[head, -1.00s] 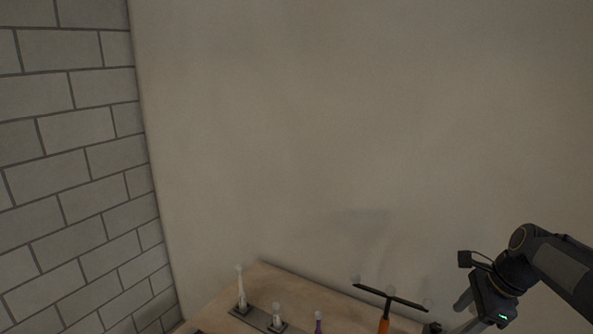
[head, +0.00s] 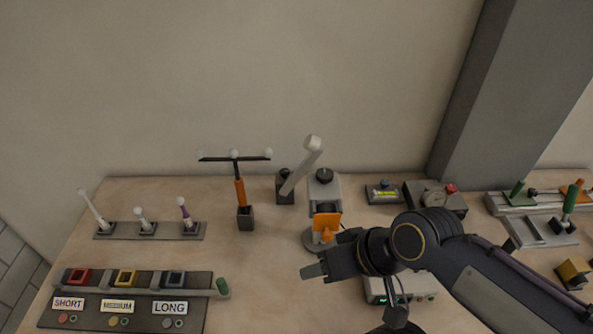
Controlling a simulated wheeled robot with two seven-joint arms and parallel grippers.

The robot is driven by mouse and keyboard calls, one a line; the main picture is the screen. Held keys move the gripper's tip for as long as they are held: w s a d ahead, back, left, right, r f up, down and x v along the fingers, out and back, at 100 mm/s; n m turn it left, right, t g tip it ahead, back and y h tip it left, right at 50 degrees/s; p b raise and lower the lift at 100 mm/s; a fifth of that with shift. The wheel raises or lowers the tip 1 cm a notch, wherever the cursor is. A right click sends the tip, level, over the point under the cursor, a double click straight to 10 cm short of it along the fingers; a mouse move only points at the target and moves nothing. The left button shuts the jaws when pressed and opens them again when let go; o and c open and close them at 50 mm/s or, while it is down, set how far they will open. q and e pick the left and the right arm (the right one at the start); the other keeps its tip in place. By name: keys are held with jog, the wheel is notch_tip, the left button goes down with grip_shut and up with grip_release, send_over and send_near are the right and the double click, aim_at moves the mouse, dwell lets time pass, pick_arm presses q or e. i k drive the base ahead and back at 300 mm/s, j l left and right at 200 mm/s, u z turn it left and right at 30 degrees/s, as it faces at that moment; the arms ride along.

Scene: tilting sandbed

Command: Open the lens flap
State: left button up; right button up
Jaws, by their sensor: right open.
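An orange flap (head: 327,222) hangs on the front of a grey-white device (head: 324,188) with a dark knob on top and a round grey base. The flap appears to cover the dark round part behind it, though I cannot tell how fully. My right gripper (head: 308,271) is in front of and just below the flap, pointing left. It is open, with nothing seen between its fingers. My gripper and wrist are close to the device's base. My left gripper is not in view.
A white lever (head: 303,164) leans beside the device, and an orange-handled T-bar (head: 240,192) stands further left. A panel marked SHORT, MEDIUM and LONG (head: 130,325) lies front left. A box with a red button (head: 436,198) is at the right. Bare table (head: 255,280) lies left of my gripper.

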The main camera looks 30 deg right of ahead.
aim_at(327, 224)
jog(key=k+l+z, duration=0.15)
jog(key=z, duration=0.3)
jog(key=k+l+z, duration=0.1)
jog(key=z, duration=0.35)
jog(key=k+j+u, duration=0.2)
jog(key=j, duration=0.25)
jog(key=j+u, duration=0.25)
jog(key=j, duration=0.2)
jog(key=k, duration=0.05)
